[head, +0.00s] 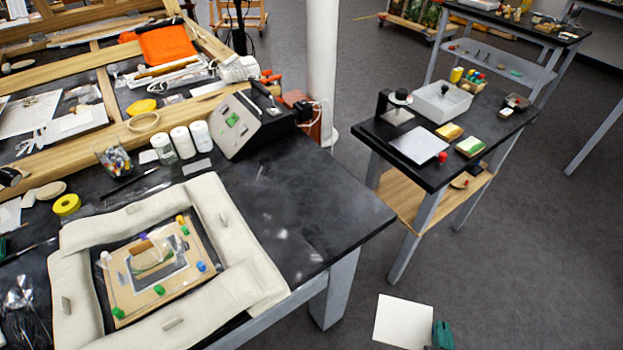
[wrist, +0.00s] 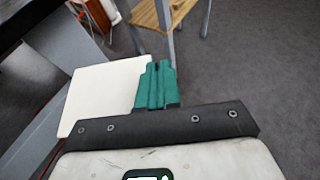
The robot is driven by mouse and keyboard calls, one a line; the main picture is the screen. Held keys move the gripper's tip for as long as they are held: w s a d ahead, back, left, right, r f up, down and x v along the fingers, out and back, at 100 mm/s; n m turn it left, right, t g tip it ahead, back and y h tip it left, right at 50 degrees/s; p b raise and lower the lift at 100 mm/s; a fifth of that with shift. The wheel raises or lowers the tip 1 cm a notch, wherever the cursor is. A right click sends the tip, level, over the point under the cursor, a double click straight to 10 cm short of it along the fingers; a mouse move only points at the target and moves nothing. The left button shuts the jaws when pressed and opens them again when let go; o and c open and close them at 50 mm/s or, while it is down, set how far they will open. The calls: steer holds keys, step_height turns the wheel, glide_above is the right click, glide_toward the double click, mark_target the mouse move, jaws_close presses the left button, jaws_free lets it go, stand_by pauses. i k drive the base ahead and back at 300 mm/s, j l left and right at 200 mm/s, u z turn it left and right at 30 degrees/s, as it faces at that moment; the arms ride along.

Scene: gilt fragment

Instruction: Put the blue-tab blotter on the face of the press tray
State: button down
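My gripper (head: 442,335) has teal fingers and is in the air over the floor, right of the big bench. In the wrist view its fingers (wrist: 156,86) are together on the edge of a flat white sheet (wrist: 98,88). The sheet also shows in the head view (head: 402,320), extending left of the fingers. It looks like a blotter; no blue tab shows, and the fingers hide part of its edge. On the small dark table is a pale square plate (head: 419,144) and a whitish tray-like box (head: 441,103) with a dark knob; I cannot tell which is the press tray.
The small table (head: 437,178) also holds yellow (head: 449,132) and green-topped (head: 470,146) pads and a red knob (head: 442,157). A wooden board with coloured pegs (head: 158,272) lies among white cushions (head: 232,235) on the big bench (head: 320,215). Grey floor lies between the tables.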

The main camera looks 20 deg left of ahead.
mark_target(422, 143)
steer(key=i+l+u, duration=0.1)
steer(key=l, duration=0.2)
steer(key=i+l+u, duration=0.1)
steer(key=i+l, duration=0.2)
steer(key=l, duration=0.3)
steer(key=i+l+u, duration=0.15)
steer(key=l, duration=0.2)
steer(key=u, duration=1.6)
